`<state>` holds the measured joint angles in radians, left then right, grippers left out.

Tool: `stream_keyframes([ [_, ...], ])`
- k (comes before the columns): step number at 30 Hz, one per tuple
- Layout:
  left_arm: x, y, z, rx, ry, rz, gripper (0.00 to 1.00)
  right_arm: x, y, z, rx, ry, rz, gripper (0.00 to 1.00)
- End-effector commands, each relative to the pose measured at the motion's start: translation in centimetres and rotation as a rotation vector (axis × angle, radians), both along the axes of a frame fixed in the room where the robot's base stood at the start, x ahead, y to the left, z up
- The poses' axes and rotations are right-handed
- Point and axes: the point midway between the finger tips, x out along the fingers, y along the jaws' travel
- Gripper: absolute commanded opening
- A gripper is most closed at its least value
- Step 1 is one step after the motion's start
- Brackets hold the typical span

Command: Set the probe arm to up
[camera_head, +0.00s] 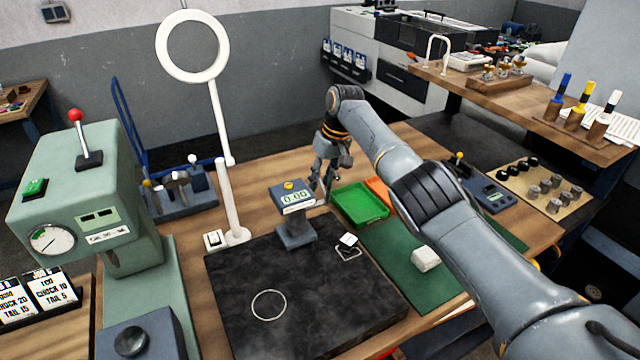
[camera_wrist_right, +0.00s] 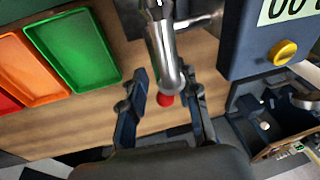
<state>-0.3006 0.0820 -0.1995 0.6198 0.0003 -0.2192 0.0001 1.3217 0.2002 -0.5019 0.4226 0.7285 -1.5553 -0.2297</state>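The gauge with a 0.00 display (camera_head: 293,197) and a yellow button stands on a post at the back of the black plate. In the right wrist view, part of its blue housing (camera_wrist_right: 262,40) is at top right. A metal arm with a red tip (camera_wrist_right: 166,62), which looks like the probe arm, reaches down between my right fingers. My right gripper (camera_head: 324,184) is beside the gauge's right side. In the wrist view, my right gripper (camera_wrist_right: 168,92) is open, its fingers on both sides of the arm; contact cannot be told. My left gripper is not in view.
A green tray (camera_head: 362,204) and an orange tray (camera_head: 381,192) lie right of the gauge. The black plate (camera_head: 310,300) bears a thin ring and a small white-topped piece. A white ring lamp (camera_head: 222,100) rises left of the gauge, and a green press (camera_head: 75,190) stands further left.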

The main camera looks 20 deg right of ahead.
Motion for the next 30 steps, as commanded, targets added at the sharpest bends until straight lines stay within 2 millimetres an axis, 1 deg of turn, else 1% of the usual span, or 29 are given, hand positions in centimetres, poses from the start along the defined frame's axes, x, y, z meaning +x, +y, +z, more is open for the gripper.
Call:
stream_keyframes([
  [3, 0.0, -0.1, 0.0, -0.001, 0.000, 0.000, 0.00, -0.2, -0.6, 2.6, -0.002, -0.005, -0.001, 0.31],
  [6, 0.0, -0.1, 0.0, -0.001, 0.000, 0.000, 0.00, -0.5, -1.0, 4.7, -0.001, -0.003, -0.001, 0.31],
  [9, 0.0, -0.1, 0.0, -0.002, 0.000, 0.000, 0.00, -0.8, -1.3, 6.7, -0.001, -0.003, -0.002, 0.31],
  [13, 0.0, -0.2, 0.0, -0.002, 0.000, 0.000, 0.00, -1.1, -1.7, 8.5, 0.000, -0.001, -0.002, 0.31],
  [18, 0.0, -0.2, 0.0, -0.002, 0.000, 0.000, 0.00, -1.2, -1.9, 9.6, -0.001, 0.001, -0.001, 0.31],
  [30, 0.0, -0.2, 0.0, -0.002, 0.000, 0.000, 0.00, -1.3, -1.9, 9.7, -0.001, 0.001, -0.001, 0.31],
])
